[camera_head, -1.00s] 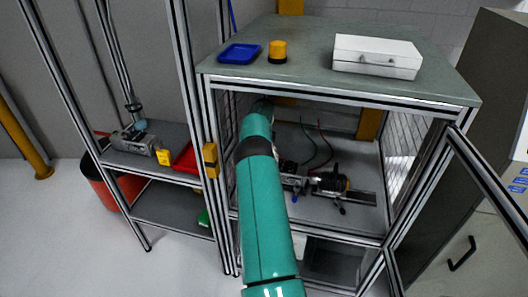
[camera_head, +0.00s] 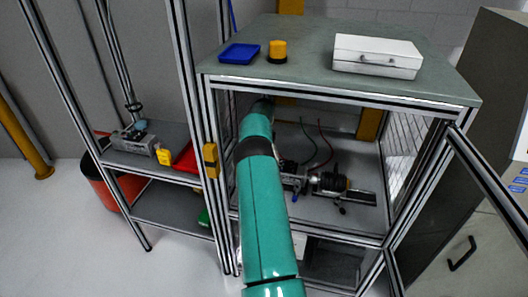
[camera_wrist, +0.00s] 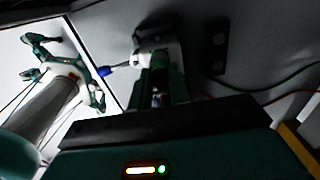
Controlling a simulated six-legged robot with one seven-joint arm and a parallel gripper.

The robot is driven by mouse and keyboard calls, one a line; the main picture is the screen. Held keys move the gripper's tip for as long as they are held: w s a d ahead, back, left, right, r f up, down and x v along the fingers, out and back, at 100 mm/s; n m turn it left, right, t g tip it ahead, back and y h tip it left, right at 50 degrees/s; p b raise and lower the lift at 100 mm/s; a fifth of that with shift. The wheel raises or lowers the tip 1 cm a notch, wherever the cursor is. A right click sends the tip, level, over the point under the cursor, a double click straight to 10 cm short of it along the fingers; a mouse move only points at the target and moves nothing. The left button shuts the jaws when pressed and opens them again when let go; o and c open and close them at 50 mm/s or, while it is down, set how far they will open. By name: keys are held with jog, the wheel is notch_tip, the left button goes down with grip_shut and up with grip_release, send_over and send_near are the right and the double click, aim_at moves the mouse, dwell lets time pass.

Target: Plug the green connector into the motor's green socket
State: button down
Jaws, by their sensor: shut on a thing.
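My arm reaches into the framed enclosure, and its end is mostly hidden behind my own green arm in the head view. In the wrist view my gripper (camera_wrist: 158,88) is shut on a dim green piece (camera_wrist: 176,78), which appears to be the green connector. A pale fitting (camera_wrist: 144,58) and a blue-tipped part (camera_wrist: 104,71) lie just beyond the jaws. In the head view the motor assembly (camera_head: 330,183), dark with metal parts, sits on the enclosure floor right of my arm. The green socket cannot be made out, nor whether the connector touches it.
Dark and red cables (camera_head: 319,145) rise behind the motor. The enclosure top (camera_head: 310,45) carries a blue tray (camera_head: 239,54), a yellow-black button (camera_head: 277,52) and a white case (camera_head: 377,57). Frame posts and an open door edge (camera_head: 490,175) bound the opening.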

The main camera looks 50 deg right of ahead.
jog(key=shift+f, duration=0.45)
dwell(0.4)
jog(key=c, duration=1.2)
grip_release()
jog(key=shift+c, duration=0.2)
notch_tip(320, 180, up, 8)
jog(key=shift+f, duration=0.2)
jog(key=shift+s+a, duration=0.1)
